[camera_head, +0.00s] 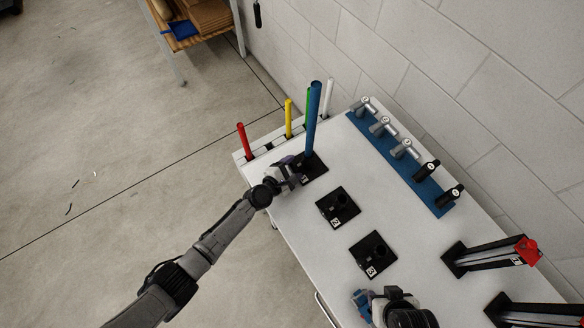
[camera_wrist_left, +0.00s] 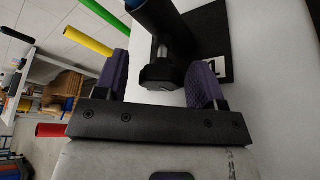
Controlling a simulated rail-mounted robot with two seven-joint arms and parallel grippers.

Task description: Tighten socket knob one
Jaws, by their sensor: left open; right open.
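Socket one is a black block (camera_head: 317,166) on the white table, with a tall blue rod (camera_head: 313,115) standing in it. Its knob (camera_wrist_left: 160,75) is black with a short silver shaft and shows in the left wrist view. My left gripper (camera_head: 291,170) is at the near left side of this block. In the left wrist view its two purple fingers (camera_wrist_left: 160,84) are open, one on each side of the knob, with gaps visible. In the head view the gripper hides the knob. My right gripper (camera_head: 376,299) is open at the bottom, over the table's near edge, away from socket one.
Two more black socket blocks, two (camera_head: 333,210) and three (camera_head: 366,262), stand nearer. Red (camera_head: 243,141), yellow (camera_head: 288,118), green and white rods stand at the far end. A blue strip (camera_head: 388,153) holds several handled tools. Black stands (camera_head: 484,260) are at the right.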

